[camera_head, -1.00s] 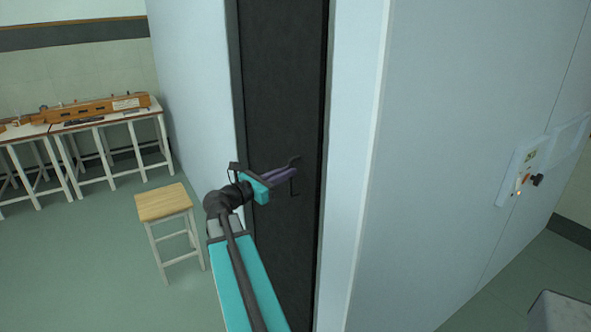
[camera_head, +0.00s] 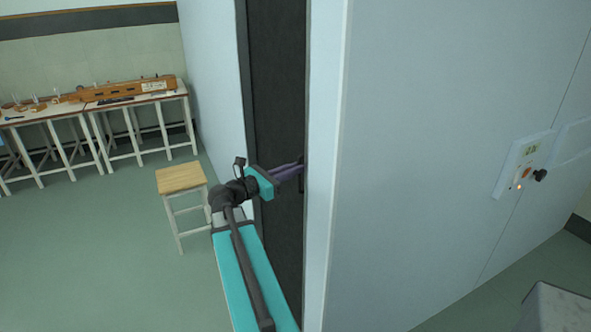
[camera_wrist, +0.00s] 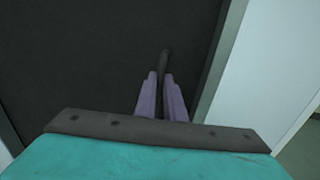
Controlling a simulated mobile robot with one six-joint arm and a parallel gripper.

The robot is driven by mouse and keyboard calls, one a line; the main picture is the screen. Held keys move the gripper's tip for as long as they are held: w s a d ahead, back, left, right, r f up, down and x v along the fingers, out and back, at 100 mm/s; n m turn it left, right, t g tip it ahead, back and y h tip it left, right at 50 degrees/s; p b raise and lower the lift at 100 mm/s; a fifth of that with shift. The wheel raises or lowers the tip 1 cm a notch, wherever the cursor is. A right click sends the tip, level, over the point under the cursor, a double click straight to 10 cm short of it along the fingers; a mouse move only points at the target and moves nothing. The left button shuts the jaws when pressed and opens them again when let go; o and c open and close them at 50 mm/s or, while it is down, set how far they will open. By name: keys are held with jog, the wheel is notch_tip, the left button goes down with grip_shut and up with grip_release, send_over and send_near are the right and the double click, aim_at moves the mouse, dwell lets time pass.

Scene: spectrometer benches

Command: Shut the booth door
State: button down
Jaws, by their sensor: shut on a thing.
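The dark booth door (camera_head: 275,120) stands in the pale booth's doorway in the head view, its right part hidden behind the white frame edge. It fills much of the wrist view (camera_wrist: 90,60). My gripper (camera_head: 300,168) is at the right side of the door. In the wrist view its two purple fingers (camera_wrist: 163,92) are close together around the dark door handle (camera_wrist: 165,58), whose end sticks out beyond them. The head view shows a little of the handle (camera_head: 302,181) beside the fingertips, partly hidden by the frame edge.
A wooden-topped stool (camera_head: 181,178) stands left of my arm. White tables (camera_head: 150,98) with wooden instruments are at the back left. The pale booth wall (camera_head: 440,130) with a control panel (camera_head: 522,165) is on the right. Green floor is clear at left.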

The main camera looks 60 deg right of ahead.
jog(key=shift+s+a+f, duration=0.1)
jog(key=shift+s, duration=0.1)
jog(key=c, duration=1.8)
grip_release()
jog(key=shift+s, duration=0.1)
jog(key=shift+c, duration=0.2)
jog(key=shift+a, duration=0.1)
jog(key=b+v, duration=0.2)
jog(key=v, duration=1.1)
jog(key=shift+w+a+b, duration=0.25)
jog(key=shift+b, duration=0.05)
